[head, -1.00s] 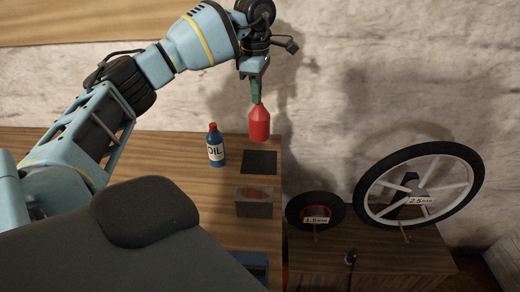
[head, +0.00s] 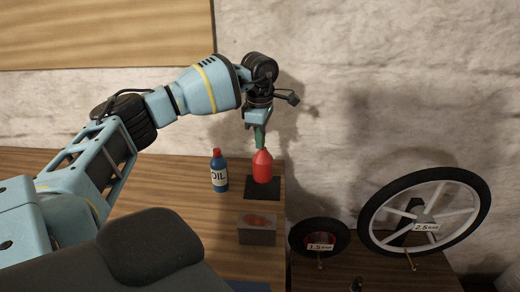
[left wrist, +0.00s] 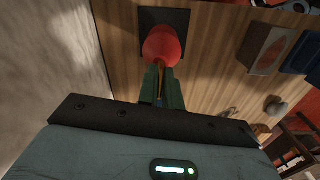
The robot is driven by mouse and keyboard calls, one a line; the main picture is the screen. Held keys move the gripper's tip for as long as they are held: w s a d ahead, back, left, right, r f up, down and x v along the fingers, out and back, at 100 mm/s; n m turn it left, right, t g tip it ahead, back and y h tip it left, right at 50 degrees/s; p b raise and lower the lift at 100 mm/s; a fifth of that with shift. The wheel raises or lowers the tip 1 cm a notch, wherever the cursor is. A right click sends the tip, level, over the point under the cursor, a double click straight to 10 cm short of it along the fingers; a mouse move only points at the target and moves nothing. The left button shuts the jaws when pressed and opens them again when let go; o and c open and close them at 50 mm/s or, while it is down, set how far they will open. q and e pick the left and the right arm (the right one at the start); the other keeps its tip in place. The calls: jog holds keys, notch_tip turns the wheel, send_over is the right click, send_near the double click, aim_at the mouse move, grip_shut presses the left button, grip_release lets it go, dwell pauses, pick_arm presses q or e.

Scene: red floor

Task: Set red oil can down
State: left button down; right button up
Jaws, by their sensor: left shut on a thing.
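The red oil can (head: 262,168) is upright, with its base over the dark square mat (head: 262,190) on the wooden table. I cannot tell whether it touches the mat or hovers just above it. My left gripper (head: 260,144) comes from above and is shut on the can's narrow top. In the left wrist view, the red can (left wrist: 161,46) sits at the tips of the green fingers (left wrist: 162,76), in front of the dark mat (left wrist: 164,17). My right gripper is not in view.
A blue oil bottle (head: 219,173) stands just left of the mat. A grey box (head: 257,229) sits nearer on the table (head: 175,200). The table's right edge is close to the mat. Two wheels, small (head: 319,237) and large (head: 424,212), stand to the right.

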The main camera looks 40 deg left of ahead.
pick_arm(q)
jog(key=shift+f, duration=1.9)
jog(key=c, duration=1.6)
grip_release()
jog(key=r, duration=1.2)
jog(key=shift+s+d+r, duration=0.1)
jog(key=shift+s, duration=0.1)
